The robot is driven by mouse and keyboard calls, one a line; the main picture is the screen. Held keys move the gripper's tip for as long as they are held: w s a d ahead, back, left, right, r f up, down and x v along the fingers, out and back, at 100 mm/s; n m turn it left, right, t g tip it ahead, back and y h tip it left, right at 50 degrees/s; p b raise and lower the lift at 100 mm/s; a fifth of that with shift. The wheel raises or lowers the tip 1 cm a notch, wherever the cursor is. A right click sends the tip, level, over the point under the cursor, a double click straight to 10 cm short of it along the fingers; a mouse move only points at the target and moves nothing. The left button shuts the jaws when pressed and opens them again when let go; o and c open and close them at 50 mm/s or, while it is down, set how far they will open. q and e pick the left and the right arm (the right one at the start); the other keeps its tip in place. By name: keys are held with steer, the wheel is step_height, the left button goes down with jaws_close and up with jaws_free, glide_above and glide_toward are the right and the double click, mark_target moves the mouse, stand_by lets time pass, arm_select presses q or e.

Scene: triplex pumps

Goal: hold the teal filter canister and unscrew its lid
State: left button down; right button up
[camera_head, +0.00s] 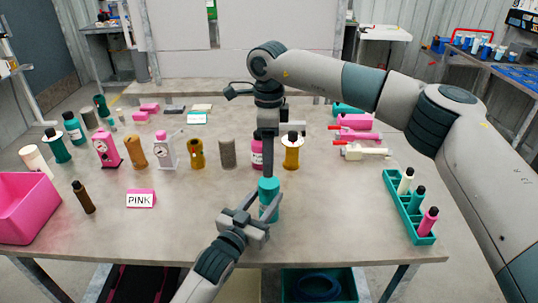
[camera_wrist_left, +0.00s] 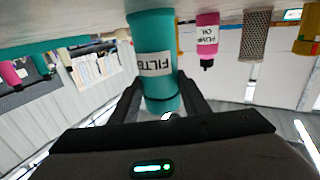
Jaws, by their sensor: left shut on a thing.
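The teal filter canister (camera_head: 269,188) stands upright on the front middle of the table. My left gripper (camera_head: 256,213) reaches it from the front and is shut on it. In the left wrist view, which is upside down, the canister (camera_wrist_left: 152,40) has a white FILTER label and a dark seam near its lid (camera_wrist_left: 163,104). The left fingers (camera_wrist_left: 160,98) lie on either side near that end. My right gripper (camera_head: 268,160) points straight down above the canister, its dark fingers seen edge-on. I cannot tell whether it touches the lid or is open.
Pumps and bottles stand in rows behind, including a pink pump oil bottle (camera_wrist_left: 207,35) and a yellow one (camera_head: 292,152). A teal rack (camera_head: 398,205) with bottles is at right, a pink bin (camera_head: 25,205) at left. A PINK sign (camera_head: 141,199) stands front left. Table around the canister is clear.

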mark_target(269, 182)
steer(key=m, duration=2.6)
steer(key=shift+m, duration=0.4)
steer(key=shift+f, duration=4)
